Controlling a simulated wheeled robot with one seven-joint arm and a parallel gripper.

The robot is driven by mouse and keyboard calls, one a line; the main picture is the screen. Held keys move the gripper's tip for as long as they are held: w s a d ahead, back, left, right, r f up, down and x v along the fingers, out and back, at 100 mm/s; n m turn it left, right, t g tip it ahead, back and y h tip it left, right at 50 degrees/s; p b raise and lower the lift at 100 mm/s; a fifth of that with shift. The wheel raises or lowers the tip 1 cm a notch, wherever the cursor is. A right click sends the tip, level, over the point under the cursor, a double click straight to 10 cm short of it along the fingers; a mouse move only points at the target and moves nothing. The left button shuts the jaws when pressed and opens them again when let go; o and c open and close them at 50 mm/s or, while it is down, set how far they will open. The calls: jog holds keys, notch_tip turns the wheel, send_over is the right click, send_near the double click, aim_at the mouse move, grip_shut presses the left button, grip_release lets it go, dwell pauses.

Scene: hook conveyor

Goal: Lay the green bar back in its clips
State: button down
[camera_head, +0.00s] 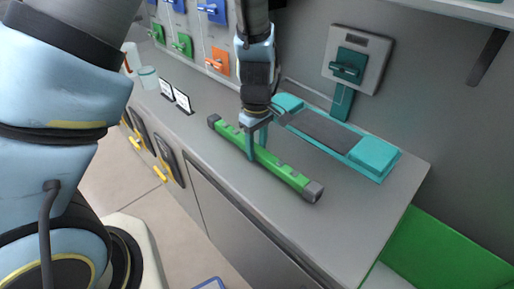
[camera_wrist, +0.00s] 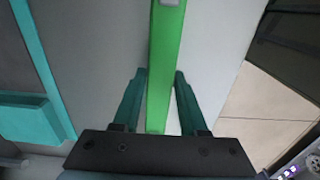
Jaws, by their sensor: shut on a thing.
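The green bar (camera_head: 281,170) has dark grey end caps and lies level, slanting along the counter near its front edge. My gripper (camera_head: 257,142) points down and is shut on the green bar near its middle. In the wrist view the bar (camera_wrist: 164,60) runs between the two teal fingers of my gripper (camera_wrist: 160,105). I cannot tell whether the bar touches the counter or hangs just above it. A teal stand with raised end blocks (camera_head: 373,156) and a dark middle lies behind the bar. I cannot make out clips for certain.
The grey counter (camera_head: 345,215) is clear to the right of the bar. Small sign cards (camera_head: 182,100) and a cup (camera_head: 148,77) stand at the left. Wall plates carry a teal hook (camera_head: 348,68), an orange hook (camera_head: 219,62) and green and blue hooks. A green panel (camera_head: 445,250) borders the right end.

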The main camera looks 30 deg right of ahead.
aim_at(256, 147)
jog(key=shift+f, duration=0.2)
jog(key=shift+f, duration=0.1)
jog(key=shift+c, duration=2.2)
grip_release()
notch_tip(256, 147, up, 12)
jog(key=shift+w+a, duration=0.1)
